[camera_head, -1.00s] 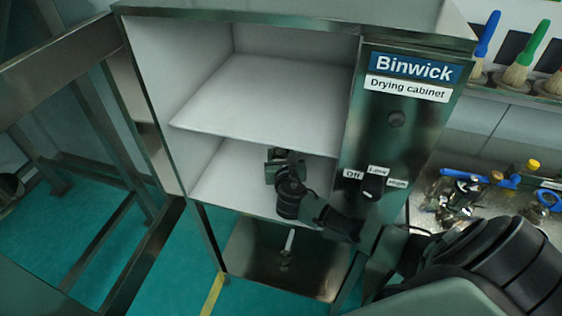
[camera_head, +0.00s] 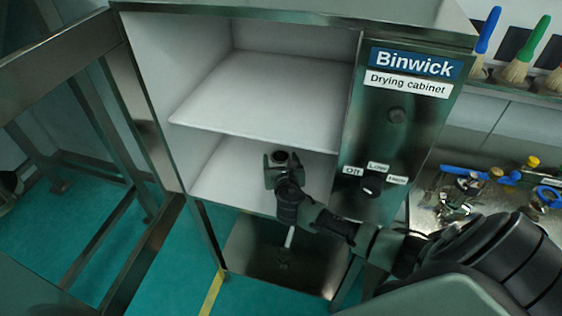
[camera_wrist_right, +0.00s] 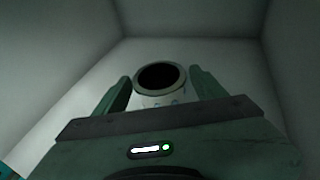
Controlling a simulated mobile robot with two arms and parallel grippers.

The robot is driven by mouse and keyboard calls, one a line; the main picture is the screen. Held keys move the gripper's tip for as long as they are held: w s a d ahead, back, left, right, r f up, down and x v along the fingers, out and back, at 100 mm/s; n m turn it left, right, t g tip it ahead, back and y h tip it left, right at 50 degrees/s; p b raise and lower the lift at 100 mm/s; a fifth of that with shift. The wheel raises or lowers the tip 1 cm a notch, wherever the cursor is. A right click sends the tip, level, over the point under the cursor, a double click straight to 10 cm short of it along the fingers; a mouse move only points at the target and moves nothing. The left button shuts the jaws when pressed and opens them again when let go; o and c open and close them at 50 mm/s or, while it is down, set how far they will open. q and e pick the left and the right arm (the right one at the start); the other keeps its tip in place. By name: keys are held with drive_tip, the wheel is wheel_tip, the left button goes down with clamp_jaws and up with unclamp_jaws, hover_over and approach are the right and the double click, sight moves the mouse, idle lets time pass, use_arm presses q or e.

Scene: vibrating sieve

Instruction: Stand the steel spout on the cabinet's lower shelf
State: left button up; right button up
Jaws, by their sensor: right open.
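The steel spout (camera_wrist_right: 161,84) shows in the right wrist view as a short pale cylinder with a round dark mouth facing up. It stands upright between the two fingers of my right gripper (camera_wrist_right: 160,92), which are open with a gap on each side. In the head view the spout's dark mouth (camera_head: 280,156) shows on the lower shelf (camera_head: 228,172) of the drying cabinet (camera_head: 408,150). My right gripper (camera_head: 278,166) reaches into that compartment from the front right. The spout's lower part is hidden by the gripper. My left gripper is not in view.
The upper shelf (camera_head: 262,95) is empty and lies above my right gripper. The control panel with a knob (camera_head: 372,184) stands right of the opening, close to my right arm. The lower shelf is bare to the left. A cluttered bench (camera_head: 425,205) lies at the right.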

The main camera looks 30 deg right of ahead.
drive_tip(key=shift+s+r, duration=0.1)
drive_tip(key=shift+r, duration=0.1)
drive_tip(key=v, duration=1.1)
drive_tip(key=shift+s+a, duration=0.15)
drive_tip(key=shift+s, duration=0.2)
drive_tip(key=shift+r, duration=0.1)
